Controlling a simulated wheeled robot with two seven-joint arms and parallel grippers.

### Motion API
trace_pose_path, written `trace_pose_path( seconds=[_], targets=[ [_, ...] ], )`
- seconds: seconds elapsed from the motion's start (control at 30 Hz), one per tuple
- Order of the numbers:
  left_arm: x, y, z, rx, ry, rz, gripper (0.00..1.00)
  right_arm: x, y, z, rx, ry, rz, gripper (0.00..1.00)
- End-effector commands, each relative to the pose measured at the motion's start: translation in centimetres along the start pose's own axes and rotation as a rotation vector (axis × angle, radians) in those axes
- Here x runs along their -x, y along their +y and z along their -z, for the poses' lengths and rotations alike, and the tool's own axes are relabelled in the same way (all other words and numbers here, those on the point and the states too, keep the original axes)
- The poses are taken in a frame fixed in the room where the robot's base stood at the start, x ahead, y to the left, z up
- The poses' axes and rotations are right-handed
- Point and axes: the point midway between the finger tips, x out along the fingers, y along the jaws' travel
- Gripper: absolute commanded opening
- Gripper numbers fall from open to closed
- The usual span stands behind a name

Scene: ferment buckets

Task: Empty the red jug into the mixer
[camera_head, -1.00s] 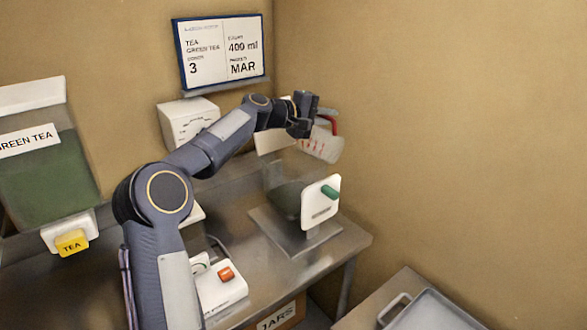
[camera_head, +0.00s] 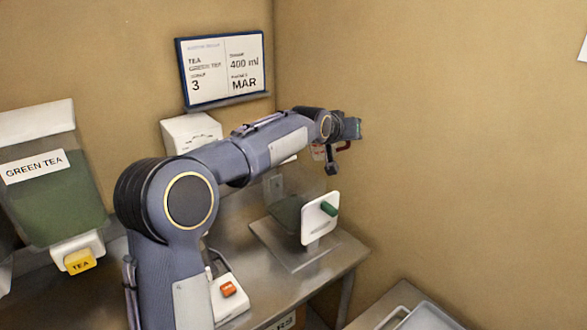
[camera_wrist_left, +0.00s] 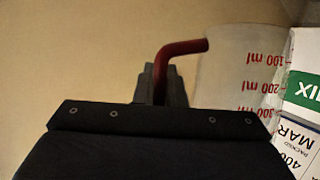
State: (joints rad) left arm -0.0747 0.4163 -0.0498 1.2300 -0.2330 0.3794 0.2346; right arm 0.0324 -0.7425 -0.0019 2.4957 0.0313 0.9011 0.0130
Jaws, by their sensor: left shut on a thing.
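The red-handled jug is clear with red volume marks. In the left wrist view its body (camera_wrist_left: 235,70) is right of the fingers and its red handle (camera_wrist_left: 180,50) rises between them. My left gripper (camera_head: 345,138) is shut on that handle; it also shows in the left wrist view (camera_wrist_left: 160,85). In the head view the jug (camera_head: 318,153) is mostly hidden behind my wrist, so its tilt and contents cannot be told. The mixer, with a clear bowl (camera_head: 285,212) and white panel (camera_head: 318,220) with a green knob, stands on the steel table below the gripper. My right gripper is out of view.
A green tea dispenser (camera_head: 50,195) with a yellow tap is at the left. A sign (camera_head: 222,68) hangs on the back wall above a white box (camera_head: 190,130). A white unit with an orange button (camera_head: 228,289) sits on the table (camera_head: 335,262). A tray (camera_head: 425,318) is at lower right.

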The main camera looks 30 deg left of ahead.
Motion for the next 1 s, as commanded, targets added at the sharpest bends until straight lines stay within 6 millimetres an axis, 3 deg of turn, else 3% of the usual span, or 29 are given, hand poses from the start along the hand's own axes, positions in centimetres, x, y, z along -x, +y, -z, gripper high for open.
trace_pose_path(
  seconds=[0.07,0.37,1.0],
  targets=[
    [0.8,0.8,1.7,-0.06,0.014,0.021,0.0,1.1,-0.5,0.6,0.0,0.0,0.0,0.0],
    [0.8,0.6,1.3,-0.081,0.018,0.033,0.0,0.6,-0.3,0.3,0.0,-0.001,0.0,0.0],
    [4.8,3.1,0.0,-0.289,0.065,0.12,0.0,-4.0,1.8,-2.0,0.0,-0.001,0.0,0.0]
  ],
)
